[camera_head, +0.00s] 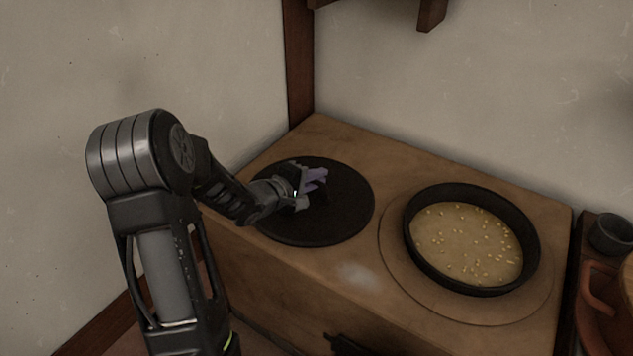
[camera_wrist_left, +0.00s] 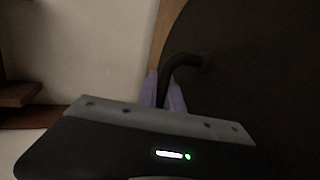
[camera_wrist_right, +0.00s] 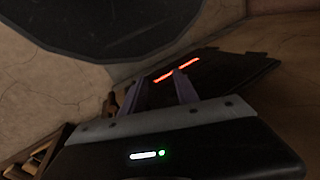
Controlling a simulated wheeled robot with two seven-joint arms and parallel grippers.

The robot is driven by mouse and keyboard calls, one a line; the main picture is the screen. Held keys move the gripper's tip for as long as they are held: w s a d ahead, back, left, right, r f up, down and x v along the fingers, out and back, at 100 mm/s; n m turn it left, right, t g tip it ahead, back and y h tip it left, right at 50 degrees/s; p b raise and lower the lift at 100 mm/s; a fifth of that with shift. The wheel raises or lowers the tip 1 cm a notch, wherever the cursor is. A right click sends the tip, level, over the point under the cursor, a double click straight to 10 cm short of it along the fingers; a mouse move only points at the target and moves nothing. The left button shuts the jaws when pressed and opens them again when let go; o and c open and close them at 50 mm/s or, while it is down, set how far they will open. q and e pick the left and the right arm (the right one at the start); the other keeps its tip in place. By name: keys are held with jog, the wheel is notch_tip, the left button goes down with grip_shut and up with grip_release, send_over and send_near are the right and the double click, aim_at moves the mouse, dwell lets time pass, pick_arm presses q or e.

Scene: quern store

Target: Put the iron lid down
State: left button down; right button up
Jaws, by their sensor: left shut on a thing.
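The iron lid (camera_head: 335,218) is a flat black disc over the left part of the stove top, looking level. I cannot tell whether it touches the surface. My left gripper (camera_head: 318,180) is shut on its bent dark handle; the left wrist view shows the handle (camera_wrist_left: 180,62) between the purple fingers (camera_wrist_left: 165,92), with the lid's dark face (camera_wrist_left: 255,70) on the right. My right gripper (camera_wrist_right: 160,88) shows in the right wrist view, its fingers apart with nothing between them.
A black pan (camera_head: 412,232) of yellowish food with pale bits stands on a round ring at the right of the stove top (camera_head: 300,272). Dark pots (camera_head: 611,234) stand beyond the right edge. Walls close the back and left. Orange glowing slots (camera_wrist_right: 177,68) show beyond my right fingers.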

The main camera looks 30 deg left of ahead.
aim_at(319, 189)
pick_arm(q)
jog(key=shift+w+d+f, duration=0.1)
jog(key=shift+d+f, duration=0.1)
jog(key=shift+f, duration=0.05)
jog(key=shift+f+b, duration=0.55)
jog(key=shift+f, duration=0.8)
jog(key=shift+f, duration=0.1)
jog(key=c, duration=1.9)
grip_release()
jog(key=shift+f, duration=0.25)
jog(key=o, duration=0.4)
